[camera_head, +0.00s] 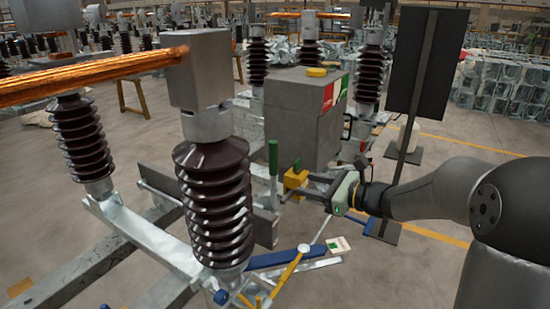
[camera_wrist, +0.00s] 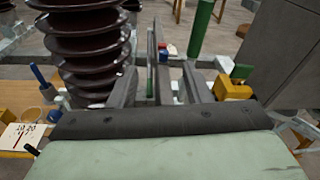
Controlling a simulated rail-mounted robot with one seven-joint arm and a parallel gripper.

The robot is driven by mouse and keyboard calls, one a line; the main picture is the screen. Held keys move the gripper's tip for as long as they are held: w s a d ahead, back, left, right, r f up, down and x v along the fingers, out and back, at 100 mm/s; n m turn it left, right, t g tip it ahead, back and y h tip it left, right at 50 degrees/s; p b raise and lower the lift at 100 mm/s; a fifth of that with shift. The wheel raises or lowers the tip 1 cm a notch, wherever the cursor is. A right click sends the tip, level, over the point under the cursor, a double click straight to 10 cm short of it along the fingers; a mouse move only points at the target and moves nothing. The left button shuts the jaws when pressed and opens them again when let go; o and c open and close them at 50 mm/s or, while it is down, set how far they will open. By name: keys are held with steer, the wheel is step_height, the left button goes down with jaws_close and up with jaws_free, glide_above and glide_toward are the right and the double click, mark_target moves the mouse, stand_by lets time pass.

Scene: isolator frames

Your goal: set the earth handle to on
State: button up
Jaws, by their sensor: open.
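A tall upright handle with a green grip (camera_head: 273,160) stands beside the grey box, right of the front insulator. It looks like the earth handle, though no readable label confirms this. The green grip also shows in the wrist view (camera_wrist: 201,28), at the top, beyond my gripper. My gripper (camera_head: 298,187) is open and points left from the arm, low and to the right of the green grip, apart from it. A yellow block with a small green piece (camera_head: 295,178) shows by the fingertips; whether they touch cannot be told. My gripper's fingers (camera_wrist: 160,82) hold nothing visible in the wrist view.
A ribbed brown insulator (camera_head: 213,200) stands to the left under a metal block and copper bar (camera_head: 90,75). A grey box (camera_head: 300,115) rises behind my gripper. A dark upright panel (camera_head: 425,65) stands behind my arm. A yellow lever (camera_head: 288,272) and blue bar (camera_head: 285,258) lie low in front.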

mark_target(277, 154)
steer(key=w+d+m+t, duration=0.2)
steer(key=w+m+t, duration=0.1)
steer(key=w+m, duration=0.15)
steer(key=shift+n, duration=0.45)
steer(key=p+x, duration=0.1)
steer(key=x, duration=0.4)
steer(key=p+x, duration=0.2)
steer(key=x, duration=0.4)
steer(key=r+p+x, duration=0.1)
steer(key=x, duration=0.4)
steer(key=shift+w+a, duration=0.25)
steer(key=shift+w, duration=0.05)
jaws_close()
steer(key=shift+f, duration=0.1)
